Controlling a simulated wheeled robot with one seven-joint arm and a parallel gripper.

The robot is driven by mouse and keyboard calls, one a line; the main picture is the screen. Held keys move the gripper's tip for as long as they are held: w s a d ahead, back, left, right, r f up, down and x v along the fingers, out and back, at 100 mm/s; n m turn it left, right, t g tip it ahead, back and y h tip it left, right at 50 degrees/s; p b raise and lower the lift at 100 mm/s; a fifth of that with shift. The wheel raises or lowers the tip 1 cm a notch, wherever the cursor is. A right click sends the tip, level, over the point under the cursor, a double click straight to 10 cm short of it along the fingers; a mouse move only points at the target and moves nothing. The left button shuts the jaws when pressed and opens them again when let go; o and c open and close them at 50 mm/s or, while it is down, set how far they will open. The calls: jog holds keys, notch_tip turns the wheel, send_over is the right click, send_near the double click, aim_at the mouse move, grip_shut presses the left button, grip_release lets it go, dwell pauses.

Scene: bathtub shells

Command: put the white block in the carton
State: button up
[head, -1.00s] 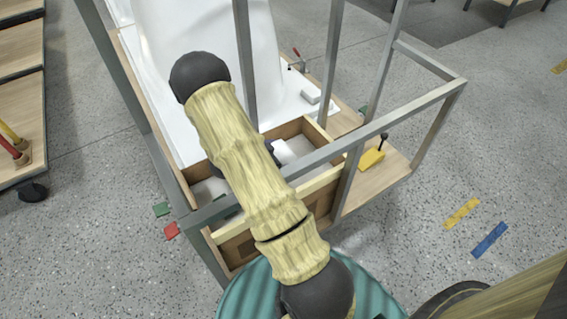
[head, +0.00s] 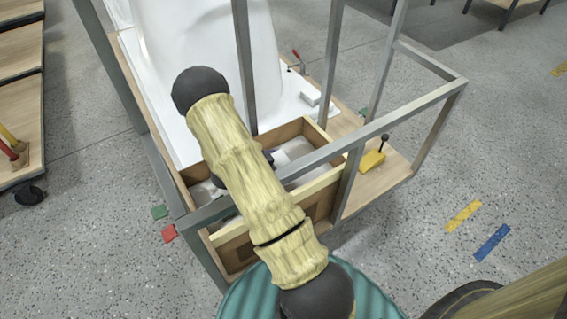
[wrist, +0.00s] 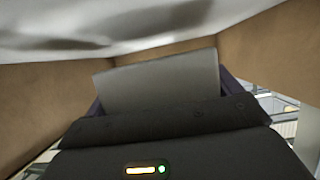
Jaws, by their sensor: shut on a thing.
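The carton is an open brown box (head: 287,131) at the front end of the wooden platform, partly hidden behind my arm and a grey bar. In the wrist view its brown walls (wrist: 55,100) surround my gripper. My gripper (wrist: 160,95) is shut on the white block (wrist: 160,82), which looks pale grey in the shade. In the head view the gripper is mostly hidden by my arm; only a dark bit (head: 268,156) shows inside the carton. Pale material (head: 295,150) shows beside it in the carton. I cannot tell whether the block touches the bottom.
A grey metal frame (head: 425,100) rises around the carton, with bars close to my arm. A white tub shell (head: 190,45) stands behind. A small white piece (head: 310,98) lies near its edge. A yellow clamp (head: 372,160) is on the right of the platform.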

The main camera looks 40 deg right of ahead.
aim_at(279, 164)
jog(key=shift+f, duration=0.25)
jog(key=o, duration=0.7)
jog(key=shift+r, duration=0.15)
jog(key=p+v, duration=0.1)
jog(key=v, duration=0.2)
jog(key=r+p+v, duration=0.1)
jog(key=p+v, duration=0.1)
jog(key=v, duration=0.2)
jog(key=shift+a, duration=0.3)
